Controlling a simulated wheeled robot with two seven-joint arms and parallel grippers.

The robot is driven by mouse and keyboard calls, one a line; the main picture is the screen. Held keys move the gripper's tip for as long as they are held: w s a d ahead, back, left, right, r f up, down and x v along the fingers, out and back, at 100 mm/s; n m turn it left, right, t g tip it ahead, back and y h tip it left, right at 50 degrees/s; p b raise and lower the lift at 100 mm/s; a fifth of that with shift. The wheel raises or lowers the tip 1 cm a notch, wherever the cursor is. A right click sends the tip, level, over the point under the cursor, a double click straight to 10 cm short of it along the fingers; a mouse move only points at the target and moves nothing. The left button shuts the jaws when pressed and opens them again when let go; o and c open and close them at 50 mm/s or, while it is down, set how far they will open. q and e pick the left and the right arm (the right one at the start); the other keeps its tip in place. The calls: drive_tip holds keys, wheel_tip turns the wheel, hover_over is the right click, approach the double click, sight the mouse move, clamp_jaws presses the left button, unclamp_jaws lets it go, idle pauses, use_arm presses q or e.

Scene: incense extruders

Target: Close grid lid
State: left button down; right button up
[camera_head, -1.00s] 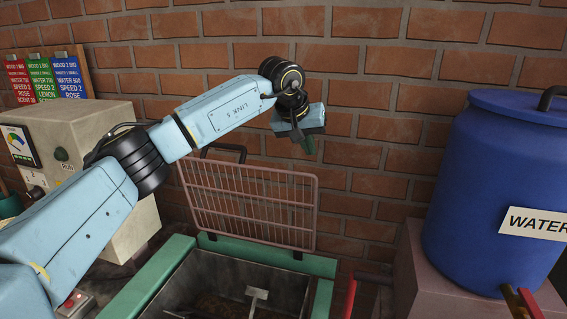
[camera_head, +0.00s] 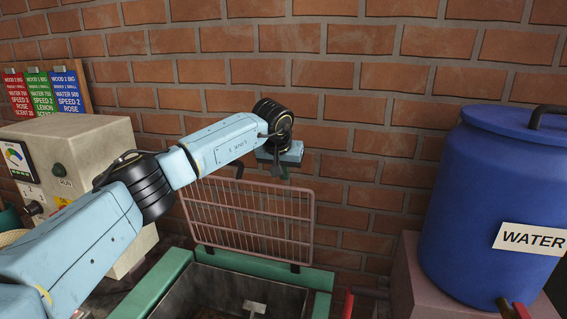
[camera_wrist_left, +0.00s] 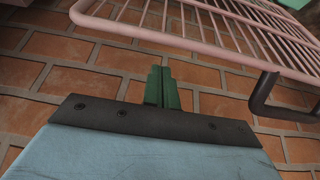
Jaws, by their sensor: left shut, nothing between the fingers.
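The grid lid (camera_head: 250,222) is a pink wire frame standing raised and tilted back at the rear of the green-rimmed trough (camera_head: 250,264). Its dark handle (camera_head: 240,171) sticks up at its top edge. My left gripper (camera_head: 279,172) is at the lid's upper edge, right of the handle, near the wall. In the left wrist view its green fingers (camera_wrist_left: 161,88) are shut and empty, apart from the lid bars (camera_wrist_left: 200,25); the handle (camera_wrist_left: 262,95) is to their right. Whether the fingertips are behind the lid is unclear in the head view. My right gripper is not in view.
The brick wall (camera_head: 380,100) stands close behind the lid. A blue water barrel (camera_head: 480,200) is on the right, on a pinkish block. A beige control box (camera_head: 85,165) and coloured recipe boards (camera_head: 45,92) are on the left. A metal piece (camera_head: 254,308) shows inside the trough.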

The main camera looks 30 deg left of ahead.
sight(281, 193)
use_arm(q)
drive_tip(key=shift+s+d+f+p, duration=0.1)
drive_tip(key=shift+s+d+p, duration=0.05)
drive_tip(key=shift+s, duration=0.6)
drive_tip(key=shift+s+d+f+p, duration=0.1)
drive_tip(key=shift+s+d+p, duration=0.05)
drive_tip(key=shift+s, duration=0.55)
